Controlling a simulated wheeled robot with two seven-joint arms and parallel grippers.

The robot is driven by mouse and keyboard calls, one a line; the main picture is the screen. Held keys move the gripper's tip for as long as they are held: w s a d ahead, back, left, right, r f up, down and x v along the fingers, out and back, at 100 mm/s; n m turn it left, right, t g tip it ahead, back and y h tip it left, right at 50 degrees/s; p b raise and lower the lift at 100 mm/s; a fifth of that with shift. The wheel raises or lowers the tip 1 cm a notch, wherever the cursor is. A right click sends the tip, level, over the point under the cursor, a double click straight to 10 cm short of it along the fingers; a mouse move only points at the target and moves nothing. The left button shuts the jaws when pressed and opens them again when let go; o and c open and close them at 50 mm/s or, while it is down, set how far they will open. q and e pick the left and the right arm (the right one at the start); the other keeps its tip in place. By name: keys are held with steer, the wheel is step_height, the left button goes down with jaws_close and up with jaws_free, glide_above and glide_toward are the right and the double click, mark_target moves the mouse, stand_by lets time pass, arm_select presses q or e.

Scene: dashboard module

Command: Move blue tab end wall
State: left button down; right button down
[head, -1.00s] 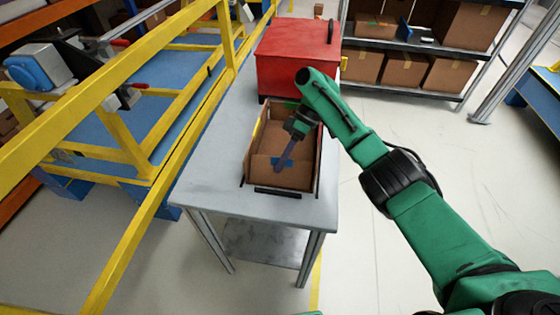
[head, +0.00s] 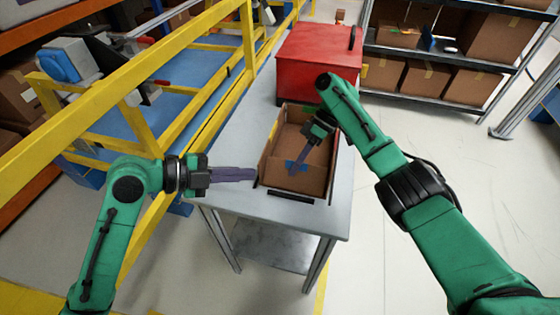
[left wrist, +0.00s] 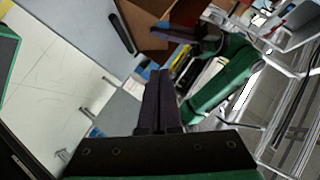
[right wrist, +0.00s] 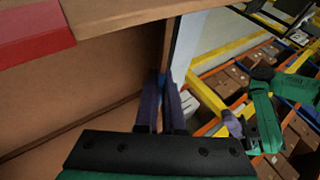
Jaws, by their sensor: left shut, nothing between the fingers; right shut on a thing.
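An open brown cardboard box (head: 322,142) stands on the grey table. Its near end wall (head: 309,183) bears a blue tab (head: 289,165). My right gripper (head: 294,170) reaches down into the box and is shut on this end wall at the tab; its fingers partly hide the tab. In the right wrist view my right fingers (right wrist: 166,85) meet the cardboard, with the grip itself mostly hidden. My left gripper (head: 255,174) is shut and empty, just left of the box's near left corner. Its closed fingers also show in the left wrist view (left wrist: 160,78).
A red case (head: 318,62) stands on the table (head: 232,130) behind the box. A yellow rail (head: 200,110) runs along the table's left side. A dark slot or handle (head: 291,197) lies in front of the box. Shelves with cartons (head: 425,82) stand at the back right.

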mark_target(288, 161)
arm_select(q)
steer(key=shift+t, duration=0.3)
steer(key=w+d+f, duration=0.1)
steer(key=w+d, duration=0.1)
steer(key=d, duration=0.1)
steer(key=w+d+f, duration=0.3)
steer(key=w+d, duration=0.1)
steer(key=d, duration=0.1)
steer(key=shift+w+d+f, duration=0.35)
steer(key=shift+w+f, duration=0.2)
steer(key=shift+w, duration=0.1)
steer(key=shift+w+d+f, duration=0.1)
steer(key=shift+w+f, duration=0.35)
steer(key=shift+w, duration=0.2)
arm_select(e)
steer(key=shift+s+a, duration=0.1)
steer(key=c, duration=1)
jaws_free()
steer(key=shift+r, duration=0.1)
arm_select(q)
steer(key=shift+s, duration=0.1)
steer(key=shift+r, duration=0.1)
